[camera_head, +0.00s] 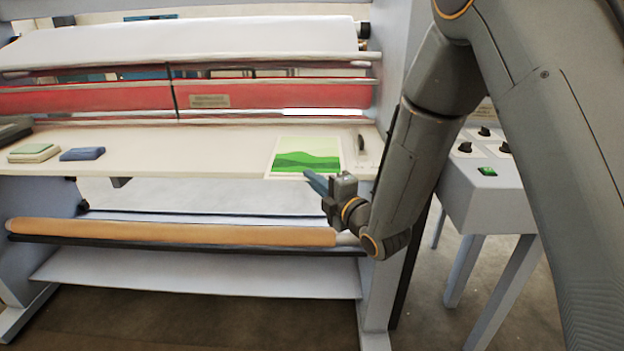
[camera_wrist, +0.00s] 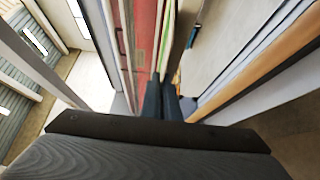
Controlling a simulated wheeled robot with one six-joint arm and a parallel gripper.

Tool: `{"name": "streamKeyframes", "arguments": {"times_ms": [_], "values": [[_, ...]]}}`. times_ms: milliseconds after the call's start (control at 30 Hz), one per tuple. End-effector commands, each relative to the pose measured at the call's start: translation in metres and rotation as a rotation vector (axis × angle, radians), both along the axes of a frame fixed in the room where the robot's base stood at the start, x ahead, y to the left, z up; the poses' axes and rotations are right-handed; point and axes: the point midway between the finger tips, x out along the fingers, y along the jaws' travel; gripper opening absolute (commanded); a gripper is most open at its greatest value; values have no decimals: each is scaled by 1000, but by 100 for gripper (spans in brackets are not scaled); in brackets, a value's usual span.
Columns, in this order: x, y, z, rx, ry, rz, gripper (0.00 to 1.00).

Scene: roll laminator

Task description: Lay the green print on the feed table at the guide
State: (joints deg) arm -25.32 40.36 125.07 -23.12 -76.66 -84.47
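The green print (camera_head: 306,157), a pale-bordered sheet with green hills, is at the right end of the cream feed table (camera_head: 190,150). It looks flat, with its near edge along the table's front edge; whether it fully touches the table is hard to tell. My gripper (camera_head: 308,174) is at the print's near right edge and appears shut on it. In the wrist view, the close-set dark fingers (camera_wrist: 165,84) meet the print (camera_wrist: 166,40), seen nearly edge-on. A small dark upright part (camera_head: 361,143), possibly on the guide, stands just right of the print.
A green pad (camera_head: 33,152) and a blue pad (camera_head: 82,154) lie on the table's left. The red roller (camera_head: 270,94) runs behind the table. A brown roll (camera_head: 170,232) hangs below. A control box (camera_head: 486,170) stands at the right. The table's middle is clear.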

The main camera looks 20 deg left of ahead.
Motion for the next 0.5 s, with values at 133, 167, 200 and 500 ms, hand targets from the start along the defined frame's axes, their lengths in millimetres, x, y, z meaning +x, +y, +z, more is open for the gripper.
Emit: {"name": "streamKeyframes", "arguments": {"times_ms": [133, 167, 200, 500], "values": [[0, 0, -4, 0, 0, 0, 5], [0, 0, -3, 0, 0, 0, 10], [0, 0, -3, 0, 0, 0, 17], [0, 0, -3, 0, 0, 0, 21]]}}
